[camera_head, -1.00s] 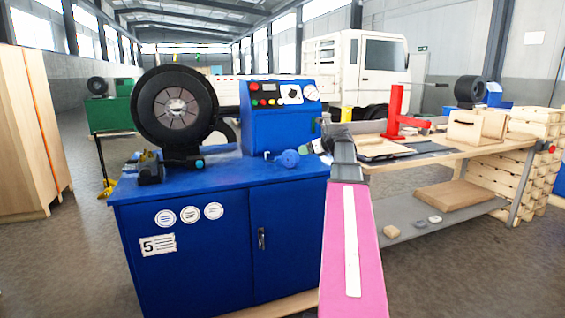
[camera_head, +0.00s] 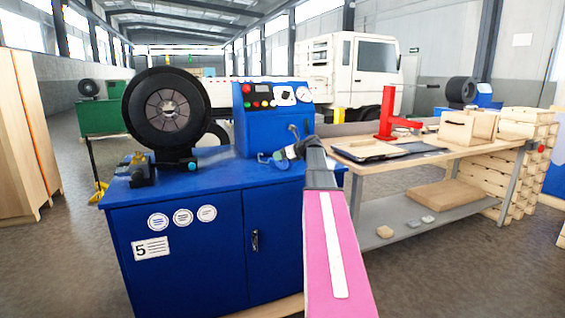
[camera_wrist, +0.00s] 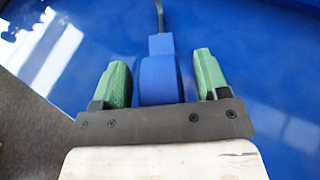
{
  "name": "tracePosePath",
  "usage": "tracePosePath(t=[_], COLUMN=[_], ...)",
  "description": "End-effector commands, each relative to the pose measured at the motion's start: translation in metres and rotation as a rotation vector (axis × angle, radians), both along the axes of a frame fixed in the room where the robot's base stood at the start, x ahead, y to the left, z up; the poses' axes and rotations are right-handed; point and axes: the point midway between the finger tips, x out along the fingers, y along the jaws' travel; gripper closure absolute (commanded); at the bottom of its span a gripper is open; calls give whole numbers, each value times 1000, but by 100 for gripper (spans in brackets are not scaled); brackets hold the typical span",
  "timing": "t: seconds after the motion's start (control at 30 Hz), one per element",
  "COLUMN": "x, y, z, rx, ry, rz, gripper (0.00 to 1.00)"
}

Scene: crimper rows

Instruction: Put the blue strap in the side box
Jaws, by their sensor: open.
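The blue strap (camera_wrist: 158,75) is a rounded blue roll with a narrower dark end, on the blue cabinet top (camera_wrist: 250,50). In the wrist view it lies between the two green fingertips of my gripper (camera_wrist: 160,72), which are open, with a gap on each side. In the head view the strap (camera_head: 279,160) shows partly at the cabinet's right front, beside my gripper (camera_head: 296,143). A light wooden box (camera_head: 470,128) stands on the workbench to the right; I cannot tell whether it is the side box.
A large black crimper ring (camera_head: 167,108) and a blue control box (camera_head: 270,112) stand on the cabinet. The workbench (camera_head: 400,160) holds a red press (camera_head: 387,115) and dark flat items. Its lower shelf (camera_head: 385,225) carries a brown slab and small pieces.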

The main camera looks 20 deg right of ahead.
Motion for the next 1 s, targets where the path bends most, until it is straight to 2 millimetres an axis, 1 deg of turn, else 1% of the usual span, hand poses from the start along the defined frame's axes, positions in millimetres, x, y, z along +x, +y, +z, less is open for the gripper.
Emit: tracePosePath(t=[0.17, 0.2, 0.27, 0.3, 0.37, 0.4, 0.43, 0.47, 0.77, 0.87, 0.97, 1.0], x=[0, 0, 0, 0, 0, 0, 0, 0, 0, 0, 0, 1], y=[0, 0, 0, 0, 0, 0, 0, 0, 0, 0, 0, 0], z=[0, 0, 0, 0, 0, 0, 0, 0, 4, 10, 21, 27], rx=[0, 0, 0, 0, 0, 0, 1, 1, 1, -1, -1, -1], ry=[0, 0, 0, 0, 0, 0, -1, -1, -1, -2, -2, -3], rz=[0, 0, 0, 0, 0, 0, 0, 0, 0, -1, 0, 0], gripper=[32, 38, 58, 71, 90, 97, 97, 100, 100, 100, 100, 100])
